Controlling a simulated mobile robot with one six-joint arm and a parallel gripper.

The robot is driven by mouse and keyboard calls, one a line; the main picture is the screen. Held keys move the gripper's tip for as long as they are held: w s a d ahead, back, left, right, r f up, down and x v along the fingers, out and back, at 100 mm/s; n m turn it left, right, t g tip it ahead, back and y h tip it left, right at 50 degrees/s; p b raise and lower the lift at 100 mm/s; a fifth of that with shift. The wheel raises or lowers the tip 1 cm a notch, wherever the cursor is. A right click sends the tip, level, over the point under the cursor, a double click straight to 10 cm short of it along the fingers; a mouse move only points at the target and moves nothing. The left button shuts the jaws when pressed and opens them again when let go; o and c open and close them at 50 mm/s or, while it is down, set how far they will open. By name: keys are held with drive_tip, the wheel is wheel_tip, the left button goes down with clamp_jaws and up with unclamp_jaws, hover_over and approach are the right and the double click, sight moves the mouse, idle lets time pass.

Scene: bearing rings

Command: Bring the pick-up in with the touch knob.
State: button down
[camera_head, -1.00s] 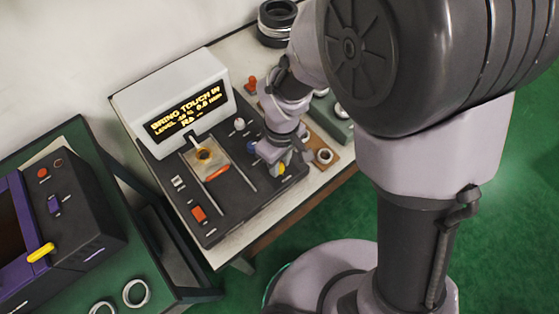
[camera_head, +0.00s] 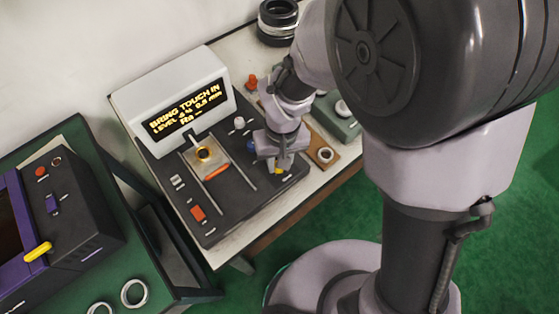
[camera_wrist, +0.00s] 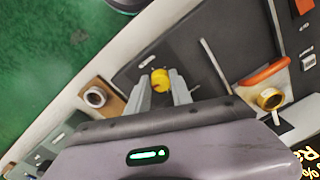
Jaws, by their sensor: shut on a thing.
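My gripper (camera_head: 278,163) is at the right front of the dark instrument panel. In the wrist view its two fingers (camera_wrist: 163,84) are shut on a small yellow knob (camera_wrist: 160,77), one finger on each side. I take this to be the touch knob; it is partly hidden in the head view. The pick-up (camera_head: 193,138) seems to be the small pale arm under the display, beside a brass-coloured ring (camera_head: 204,154) on the stage. Contact between them cannot be told. The display (camera_head: 187,109) reads "BRING TOUCH IN", with a level and a small mm figure, and Ra blank.
A white knob (camera_head: 239,122), a blue knob (camera_head: 251,146), an orange bar (camera_head: 217,171) and a red switch (camera_head: 198,213) are on the panel. A ring on a wooden block (camera_head: 325,155) stands to the right. A green bench (camera_head: 75,281) with a purple-framed device is at left.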

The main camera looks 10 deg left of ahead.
drive_tip(key=shift+m, duration=1.5)
drive_tip(key=c, duration=1.1)
unclamp_jaws()
drive_tip(key=shift+c, duration=0.2)
wheel_tip(320, 180, up, 17)
drive_tip(key=p, duration=0.7)
drive_tip(key=shift+d+r, duration=0.2)
drive_tip(key=shift+d, duration=0.1)
